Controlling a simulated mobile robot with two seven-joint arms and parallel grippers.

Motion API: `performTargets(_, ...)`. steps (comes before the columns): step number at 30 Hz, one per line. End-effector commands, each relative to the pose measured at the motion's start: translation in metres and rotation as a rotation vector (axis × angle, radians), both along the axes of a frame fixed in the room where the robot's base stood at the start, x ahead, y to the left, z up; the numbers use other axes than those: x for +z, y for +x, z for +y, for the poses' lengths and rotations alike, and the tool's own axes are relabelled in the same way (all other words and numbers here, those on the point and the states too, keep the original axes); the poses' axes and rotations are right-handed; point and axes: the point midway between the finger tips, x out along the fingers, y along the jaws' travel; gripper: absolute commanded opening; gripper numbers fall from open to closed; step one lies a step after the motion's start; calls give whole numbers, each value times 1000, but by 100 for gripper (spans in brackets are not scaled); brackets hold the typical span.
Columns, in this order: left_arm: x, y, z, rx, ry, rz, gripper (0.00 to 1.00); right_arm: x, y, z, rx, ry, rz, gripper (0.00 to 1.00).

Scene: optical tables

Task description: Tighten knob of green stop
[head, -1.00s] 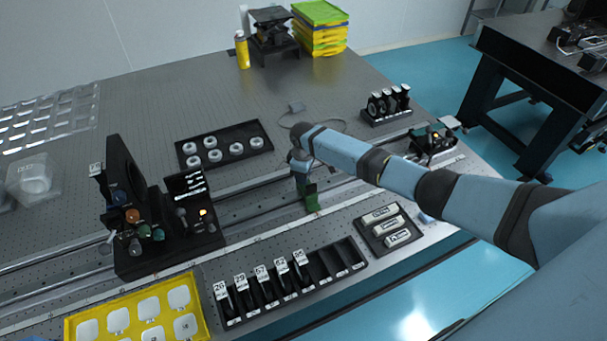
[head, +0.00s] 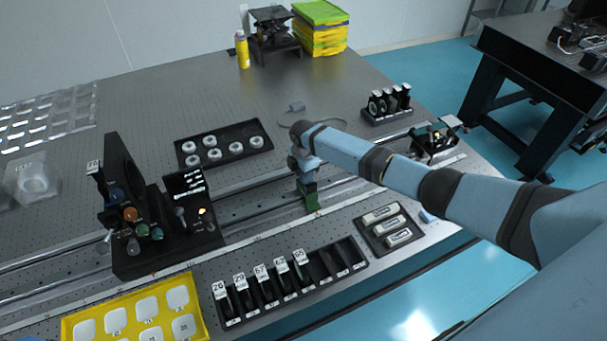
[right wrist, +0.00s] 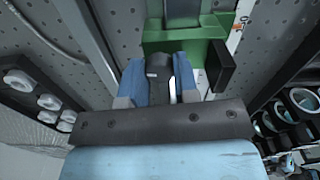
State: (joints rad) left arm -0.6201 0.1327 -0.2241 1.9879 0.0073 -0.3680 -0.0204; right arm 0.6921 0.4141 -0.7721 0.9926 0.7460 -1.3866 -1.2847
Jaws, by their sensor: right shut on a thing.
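The green stop (head: 311,200) sits on the rail in the middle of the table in the head view. In the right wrist view the green stop (right wrist: 205,44) is at the top centre, with a black block on its right side. My right gripper (right wrist: 161,82) is shut on a dark knob (right wrist: 158,66) that sits between its blue fingers, in front of the green body. In the head view my right gripper (head: 304,176) is at the stop, and the arm and wrist hide the knob.
A long rail (head: 245,206) runs across the table. A black slotted rack (head: 318,267) holding several numbered plates stands in front. A black optics assembly (head: 150,262) stands at the left, and a green-and-black carriage (head: 434,143) at the right.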

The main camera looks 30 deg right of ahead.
Motion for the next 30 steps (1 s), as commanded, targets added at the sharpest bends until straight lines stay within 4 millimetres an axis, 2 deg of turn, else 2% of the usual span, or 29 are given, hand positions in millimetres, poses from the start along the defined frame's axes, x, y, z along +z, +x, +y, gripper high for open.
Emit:
performTargets(9,-2,1,0,-1,0,-2,38,0,0,0,101,0,0,4)
performTargets(24,-2,1,0,-2,1,-2,38,0,0,0,116,0,0,4)
performTargets(25,-2,1,0,-2,1,-2,38,0,0,0,116,0,0,35)
performTargets(27,-2,1,0,-2,1,-2,38,0,0,0,116,0,0,51)
performTargets(30,-2,1,0,-2,1,-2,38,0,0,0,115,0,0,54)
